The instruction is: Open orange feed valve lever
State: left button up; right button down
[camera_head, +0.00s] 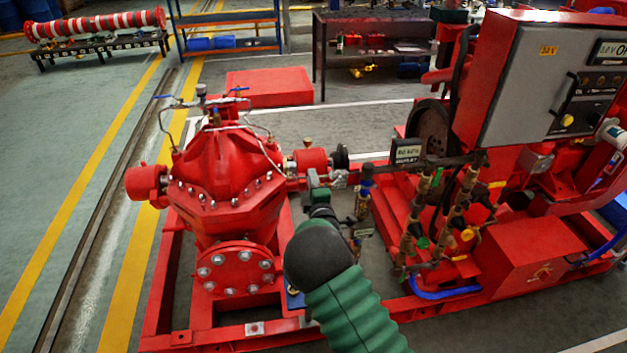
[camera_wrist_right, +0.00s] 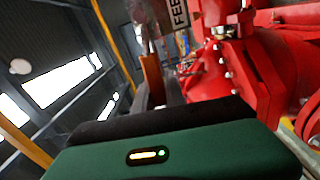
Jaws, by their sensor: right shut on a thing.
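My right gripper (camera_head: 316,184) reaches in from the bottom of the head view, beside the pump's piping, with its green sleeve and black wrist in front. In the right wrist view, the orange feed valve lever (camera_wrist_right: 151,78) stands just beyond my gripper's dark front edge, beside a dark grey finger. My right gripper is shut on the lever. A white label reading "FEE" (camera_wrist_right: 180,14) hangs above it. In the head view the lever is hidden by my gripper, and its exact angle cannot be told. My left gripper is not in view.
The red pump (camera_head: 228,170) stands left of my right gripper on a red base frame (camera_head: 245,332). Brass valves and pipes (camera_head: 412,240) crowd the right side. A grey control box (camera_head: 540,85) stands at the upper right. Open floor (camera_head: 60,200) lies at the left.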

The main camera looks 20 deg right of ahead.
jog(key=shift+f+n, duration=0.5)
jog(key=shift+f, duration=0.05)
jog(key=shift+a, duration=0.1)
jog(key=c, duration=1.4)
grip_release()
jog(key=v, duration=1.6)
jog(key=shift+s, duration=0.4)
